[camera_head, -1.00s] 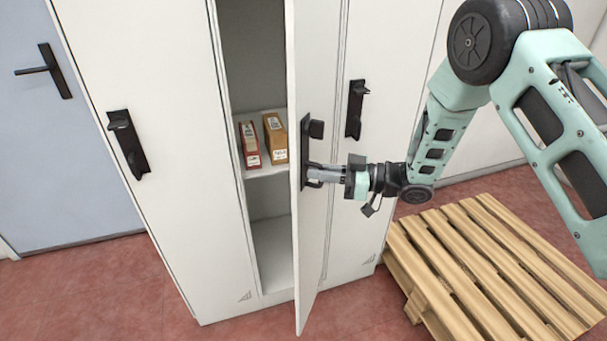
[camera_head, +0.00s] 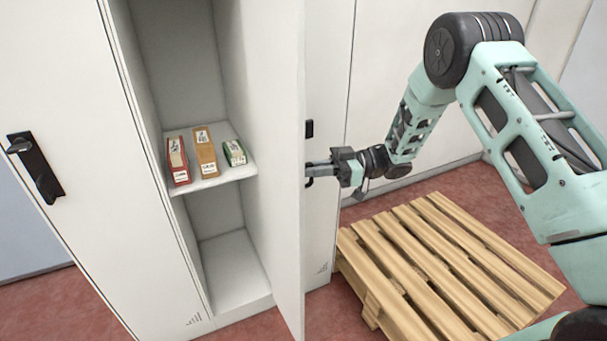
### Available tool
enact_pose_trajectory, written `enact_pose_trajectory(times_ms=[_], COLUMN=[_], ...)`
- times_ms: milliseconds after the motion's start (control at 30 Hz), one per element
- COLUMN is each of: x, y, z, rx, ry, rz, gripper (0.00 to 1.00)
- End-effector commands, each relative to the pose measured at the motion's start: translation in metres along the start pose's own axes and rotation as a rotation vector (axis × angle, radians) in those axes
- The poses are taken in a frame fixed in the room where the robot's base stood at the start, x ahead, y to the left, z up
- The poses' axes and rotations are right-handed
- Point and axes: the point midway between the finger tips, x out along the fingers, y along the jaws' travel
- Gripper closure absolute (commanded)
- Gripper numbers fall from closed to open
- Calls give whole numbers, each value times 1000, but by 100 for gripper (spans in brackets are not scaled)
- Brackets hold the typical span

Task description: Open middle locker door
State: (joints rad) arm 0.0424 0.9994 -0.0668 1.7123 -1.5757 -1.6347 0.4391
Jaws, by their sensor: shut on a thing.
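The middle locker door (camera_head: 273,150) stands wide open, swung out to the right, and I see its inner face almost flat side-on. Its dark handle (camera_head: 309,129) shows only as a small part past the door's edge. My gripper (camera_head: 312,171) is at the handle on the door's outer side and is shut on it; the fingertips are partly hidden by the door edge. Inside the open locker, a shelf (camera_head: 205,184) carries a red box (camera_head: 178,161), an orange-brown box (camera_head: 205,151) and a green box (camera_head: 235,152). The compartment below the shelf looks empty.
The left locker door (camera_head: 60,110) is closed, with its black handle (camera_head: 36,167) showing. A wooden pallet (camera_head: 450,262) lies on the red floor at the right, below my arm. Red floor is clear in front of the lockers at the lower left.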

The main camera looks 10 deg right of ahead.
Motion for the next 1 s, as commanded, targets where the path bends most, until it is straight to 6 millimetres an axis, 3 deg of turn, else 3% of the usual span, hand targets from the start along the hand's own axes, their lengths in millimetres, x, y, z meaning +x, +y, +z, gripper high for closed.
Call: enact_pose_trajectory(times_ms=[600,633,700,1000], x=[-7,-7,-7,-7], y=[8,8,7,6], z=[-2,-2,-2,-2], rx=[-4,-4,-4,-3], ry=[2,2,2,2], rz=[6,6,5,2], gripper=[100,86,73,73])
